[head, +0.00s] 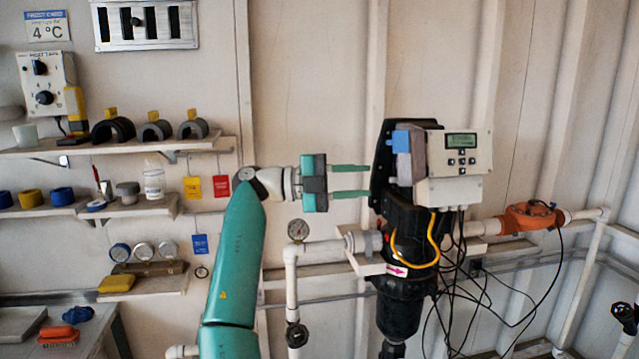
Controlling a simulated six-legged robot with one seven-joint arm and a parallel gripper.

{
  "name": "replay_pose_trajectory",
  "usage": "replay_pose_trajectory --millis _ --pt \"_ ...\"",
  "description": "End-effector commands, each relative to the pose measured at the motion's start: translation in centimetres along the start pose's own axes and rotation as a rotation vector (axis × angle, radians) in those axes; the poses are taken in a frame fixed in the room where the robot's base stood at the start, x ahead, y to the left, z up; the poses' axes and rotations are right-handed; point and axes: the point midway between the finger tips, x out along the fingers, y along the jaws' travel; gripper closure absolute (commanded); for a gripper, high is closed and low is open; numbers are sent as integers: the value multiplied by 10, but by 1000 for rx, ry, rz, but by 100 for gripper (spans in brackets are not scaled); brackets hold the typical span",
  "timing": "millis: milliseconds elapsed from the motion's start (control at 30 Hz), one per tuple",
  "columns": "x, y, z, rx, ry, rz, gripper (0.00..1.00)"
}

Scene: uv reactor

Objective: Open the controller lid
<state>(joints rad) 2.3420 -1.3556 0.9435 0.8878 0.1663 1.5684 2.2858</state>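The controller (455,155) is a pale box with a small display and several dark buttons, mounted on the black reactor (405,235) at right of centre in the head view. A grey block with a blue piece (401,141) sits at the box's left side. I cannot tell the lid's edge from the box; the front looks closed. My gripper (367,181) is left of the controller, its two teal fingers pointing right. The fingers are apart with nothing visible between them. Their tips are near the black back plate (383,160); I cannot tell whether they touch it.
A yellow cable (433,245) and several black cables hang below the controller. White pipes with a gauge (298,230) run left of the reactor, and an orange pipe fitting (530,216) is at right. Shelves (120,147) with small parts line the left wall.

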Motion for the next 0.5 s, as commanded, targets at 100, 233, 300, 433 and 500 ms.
replay_pose_trajectory --millis 100,233,300,433,500 --pt "-26 -1 1 0 -3 -3 67" --pt "-49 -1 1 1 -1 -1 67" --pt "-60 -1 0 1 -2 -2 67" --pt "-74 -1 1 0 -1 -2 67" --pt "-80 -1 1 0 0 -1 67"
